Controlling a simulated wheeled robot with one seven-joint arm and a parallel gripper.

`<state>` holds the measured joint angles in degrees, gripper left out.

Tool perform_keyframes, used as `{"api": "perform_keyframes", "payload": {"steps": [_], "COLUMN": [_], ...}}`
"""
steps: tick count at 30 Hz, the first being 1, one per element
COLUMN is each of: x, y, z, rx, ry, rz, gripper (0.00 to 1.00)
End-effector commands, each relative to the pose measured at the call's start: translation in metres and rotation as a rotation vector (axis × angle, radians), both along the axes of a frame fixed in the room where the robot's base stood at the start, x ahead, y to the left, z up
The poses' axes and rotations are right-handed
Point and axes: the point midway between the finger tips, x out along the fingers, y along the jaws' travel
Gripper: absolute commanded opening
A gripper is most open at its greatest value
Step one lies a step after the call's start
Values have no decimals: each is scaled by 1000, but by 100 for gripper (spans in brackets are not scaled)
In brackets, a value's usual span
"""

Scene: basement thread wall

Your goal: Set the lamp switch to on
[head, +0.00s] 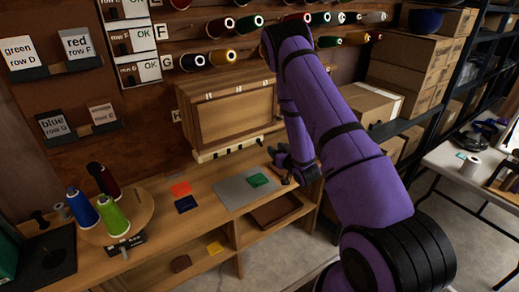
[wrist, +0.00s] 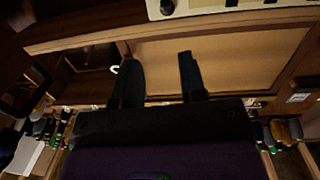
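A cream strip (head: 228,148) with several small dark parts runs along the lower edge of the wooden cabinet (head: 238,110). It also shows at the top of the wrist view (wrist: 235,6), with a round dark knob (wrist: 167,7) and dark rectangles. I cannot tell which part is the lamp switch or how it is set. My gripper (head: 279,155) is near the right end of the strip, low beside the cabinet. In the wrist view my gripper (wrist: 158,62) has its two dark fingers apart with nothing between them, in front of the tan cabinet panel (wrist: 235,65).
Below is a wooden bench with a grey mat (head: 236,192), a green cloth piece (head: 258,180) and a round wooden stand (head: 143,207) with thread spools. Spools line the wall above. Boxes on a dark shelf (head: 408,125) stand at right.

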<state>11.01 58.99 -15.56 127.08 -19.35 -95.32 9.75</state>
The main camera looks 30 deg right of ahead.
Motion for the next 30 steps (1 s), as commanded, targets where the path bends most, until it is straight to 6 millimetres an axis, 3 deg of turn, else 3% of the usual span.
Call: {"api": "perform_keyframes", "payload": {"steps": [1,4,11,30], "x": [-6,-15,-19,74], "y": [-1,-2,-2,1], "z": [-13,-26,-35,-35], "rx": [5,13,20,19], "ry": [-12,-42,-68,-68], "rz": [9,25,39,40], "gripper": [38,38,38,38]}}
